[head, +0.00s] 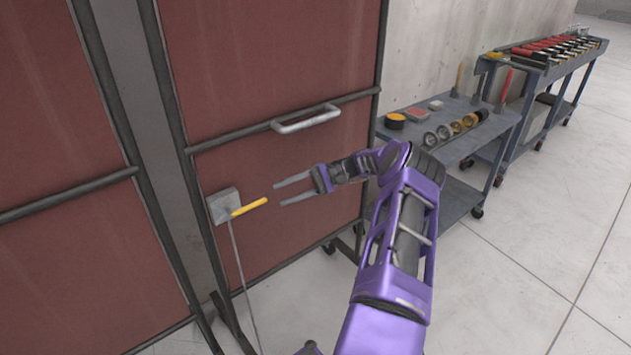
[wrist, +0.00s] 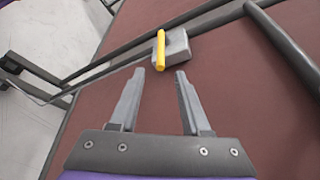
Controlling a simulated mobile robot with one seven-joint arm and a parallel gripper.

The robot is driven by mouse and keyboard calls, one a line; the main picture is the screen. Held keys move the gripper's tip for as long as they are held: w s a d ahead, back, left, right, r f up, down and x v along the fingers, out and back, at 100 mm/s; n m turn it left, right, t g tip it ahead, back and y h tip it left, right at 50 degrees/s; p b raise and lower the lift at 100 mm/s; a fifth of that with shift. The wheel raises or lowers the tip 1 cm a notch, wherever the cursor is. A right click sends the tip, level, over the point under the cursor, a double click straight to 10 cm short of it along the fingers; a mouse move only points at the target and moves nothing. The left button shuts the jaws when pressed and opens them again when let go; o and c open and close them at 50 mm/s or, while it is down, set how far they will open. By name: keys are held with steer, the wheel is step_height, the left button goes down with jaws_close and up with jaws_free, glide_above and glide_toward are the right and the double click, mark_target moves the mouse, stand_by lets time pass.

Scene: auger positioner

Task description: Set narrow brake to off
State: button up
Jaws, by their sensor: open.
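A yellow lever handle (head: 249,207) sticks out to the right from a grey box (head: 222,204) mounted on the frame of the red panel. This appears to be the brake; I see no label on it. My gripper (head: 276,193) is open and empty, just to the right of the lever's tip in the head view. In the wrist view, the yellow lever (wrist: 161,50) and its grey box (wrist: 177,50) lie beyond the fingertips of my gripper (wrist: 158,72). The lever lines up roughly with the gap between the fingers. They look apart.
A grey bar handle (head: 305,119) juts from the red panel above my gripper. A thin rod (head: 240,272) runs down from the grey box. A cart (head: 455,135) with discs and tools stands to the right, with another cart (head: 550,75) behind. Floor at the right is clear.

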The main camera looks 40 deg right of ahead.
steer(key=v, duration=0.9)
steer(key=shift+d+r+b, duration=0.15)
steer(key=shift+d+b, duration=0.2)
steer(key=shift+b, duration=0.1)
steer(key=shift+s, duration=0.1)
